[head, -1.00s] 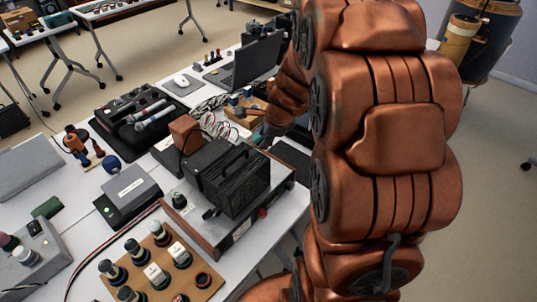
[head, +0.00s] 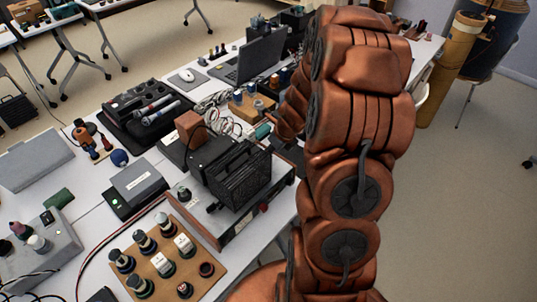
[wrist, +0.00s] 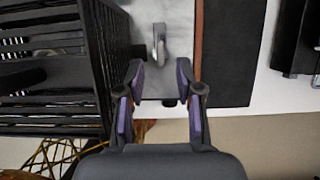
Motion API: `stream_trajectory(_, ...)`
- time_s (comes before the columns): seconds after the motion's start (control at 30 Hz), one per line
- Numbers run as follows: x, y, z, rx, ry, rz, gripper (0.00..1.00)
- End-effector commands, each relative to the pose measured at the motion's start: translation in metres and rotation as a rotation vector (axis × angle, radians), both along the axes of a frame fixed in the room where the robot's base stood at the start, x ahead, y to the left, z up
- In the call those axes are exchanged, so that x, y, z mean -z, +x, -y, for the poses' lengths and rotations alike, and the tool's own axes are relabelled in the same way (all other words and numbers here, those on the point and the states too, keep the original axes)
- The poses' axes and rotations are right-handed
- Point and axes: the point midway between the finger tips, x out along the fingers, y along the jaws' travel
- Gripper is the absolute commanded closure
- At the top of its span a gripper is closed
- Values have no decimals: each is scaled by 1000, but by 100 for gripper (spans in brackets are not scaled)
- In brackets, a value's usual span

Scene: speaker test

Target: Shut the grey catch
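The grey catch (wrist: 159,45) shows in the wrist view as a small metal lever on a pale grey panel (wrist: 178,20), beside a black slatted box. My gripper (wrist: 160,78) is open and empty. Its two purple-padded fingers stand apart, just below the catch in the picture, and the catch lines up with the gap between them. No finger appears to touch it. Whether the catch is open or shut, I cannot tell. In the head view I cannot make out the catch, and my copper arm hides most of the gripper.
The black slatted box (head: 240,178) stands on a wood-sided unit (head: 205,222) and also fills the left of the wrist view (wrist: 60,85). A board of knobs (head: 205,285), a grey box (head: 137,185) and a laptop (head: 250,65) crowd the table.

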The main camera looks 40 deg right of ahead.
Motion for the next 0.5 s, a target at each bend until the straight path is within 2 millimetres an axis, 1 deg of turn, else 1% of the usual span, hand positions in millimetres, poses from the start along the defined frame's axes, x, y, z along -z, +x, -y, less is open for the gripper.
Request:
stream_trajectory(0.2, 20, 8, -3, -2, 2, -2, 65)
stream_trajectory(0.5, 38, 15, -4, -2, -1, -2, 65)
